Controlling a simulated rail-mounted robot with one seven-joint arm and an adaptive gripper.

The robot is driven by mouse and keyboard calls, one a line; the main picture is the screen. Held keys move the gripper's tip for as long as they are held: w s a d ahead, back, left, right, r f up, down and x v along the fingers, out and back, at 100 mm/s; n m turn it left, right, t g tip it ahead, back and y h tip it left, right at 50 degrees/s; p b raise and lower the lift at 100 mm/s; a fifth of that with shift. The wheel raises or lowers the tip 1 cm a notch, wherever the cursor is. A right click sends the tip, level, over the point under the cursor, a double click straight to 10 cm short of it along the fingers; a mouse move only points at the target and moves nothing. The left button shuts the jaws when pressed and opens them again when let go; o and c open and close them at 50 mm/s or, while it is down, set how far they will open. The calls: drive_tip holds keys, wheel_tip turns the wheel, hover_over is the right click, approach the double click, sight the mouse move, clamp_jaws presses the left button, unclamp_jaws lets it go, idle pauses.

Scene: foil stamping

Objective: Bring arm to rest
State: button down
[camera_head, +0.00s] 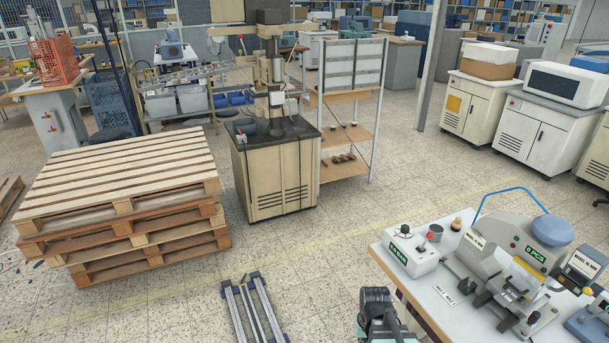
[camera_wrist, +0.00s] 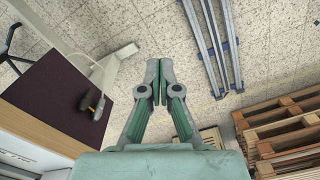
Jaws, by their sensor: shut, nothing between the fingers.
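My gripper (camera_wrist: 159,67) is in the middle of the wrist view, its two grey-green fingers together and empty. It is in free air, with pale speckled floor behind the fingertips, and touches nothing that I can see. In the head view, a dark grey part of my arm (camera_head: 380,318) shows at the bottom edge, just left of the stamping table (camera_head: 414,296). The fingertips cannot be made out there.
A foil stamping machine (camera_head: 515,250) and a white control box (camera_head: 411,252) stand on the table at right. Stacked wooden pallets (camera_head: 120,190) stand at left, also in the wrist view (camera_wrist: 285,125). A dark-topped table (camera_wrist: 55,95) is left in the wrist view.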

drive_tip(key=s+f+g+b, duration=0.3)
drive_tip(key=s+f+b, duration=0.6)
drive_tip(key=s+f, duration=0.6)
drive_tip(key=s+f+g+b, duration=0.4)
drive_tip(key=s+f+b, duration=0.6)
drive_tip(key=f, duration=1.3)
drive_tip(key=s, duration=0.5)
drive_tip(key=shift+a, duration=0.35)
drive_tip(key=shift+d, duration=0.1)
